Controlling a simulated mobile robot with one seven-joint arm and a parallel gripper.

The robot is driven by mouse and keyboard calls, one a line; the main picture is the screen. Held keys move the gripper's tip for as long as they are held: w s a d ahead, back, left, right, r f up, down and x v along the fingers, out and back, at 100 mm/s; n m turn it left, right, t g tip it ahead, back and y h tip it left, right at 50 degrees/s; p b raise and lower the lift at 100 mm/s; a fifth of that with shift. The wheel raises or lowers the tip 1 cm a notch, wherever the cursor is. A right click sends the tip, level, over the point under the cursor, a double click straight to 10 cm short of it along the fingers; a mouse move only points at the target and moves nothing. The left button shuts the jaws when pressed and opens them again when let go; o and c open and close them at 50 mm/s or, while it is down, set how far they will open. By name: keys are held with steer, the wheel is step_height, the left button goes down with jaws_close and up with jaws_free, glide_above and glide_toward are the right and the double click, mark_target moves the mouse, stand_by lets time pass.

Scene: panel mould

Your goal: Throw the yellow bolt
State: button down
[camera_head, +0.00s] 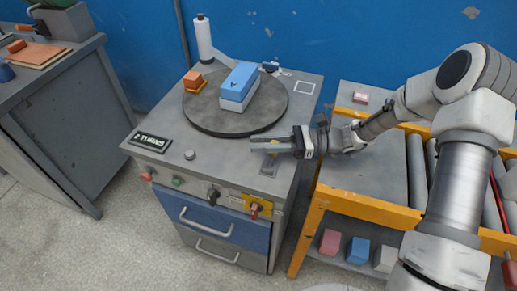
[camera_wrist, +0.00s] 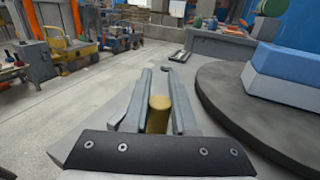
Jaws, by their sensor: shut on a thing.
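The yellow bolt (camera_wrist: 158,114) shows in the wrist view as a short upright yellow cylinder between the two grey fingers of my gripper (camera_wrist: 158,88). The fingers are shut on it. In the head view my gripper (camera_head: 257,146) reaches in from the right, over the right front part of the grey cabinet top, in front of the turntable.
The round dark turntable (camera_head: 215,122) carries a blue-and-white block (camera_head: 238,85) and an orange block (camera_head: 192,79), close behind my gripper. An orange-framed roller cart (camera_head: 312,225) stands at the right.

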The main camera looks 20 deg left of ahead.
steer(key=shift+w, duration=0.65)
steer(key=shift+d, duration=0.1)
steer(key=c, duration=0.7)
jaws_free()
steer(key=shift+w, duration=0.1)
steer(key=p+v, duration=0.1)
steer(key=v, duration=1.6)
steer(key=shift+d+p, duration=0.2)
steer(key=shift+p, duration=0.15)
steer(key=shift+r, duration=0.1)
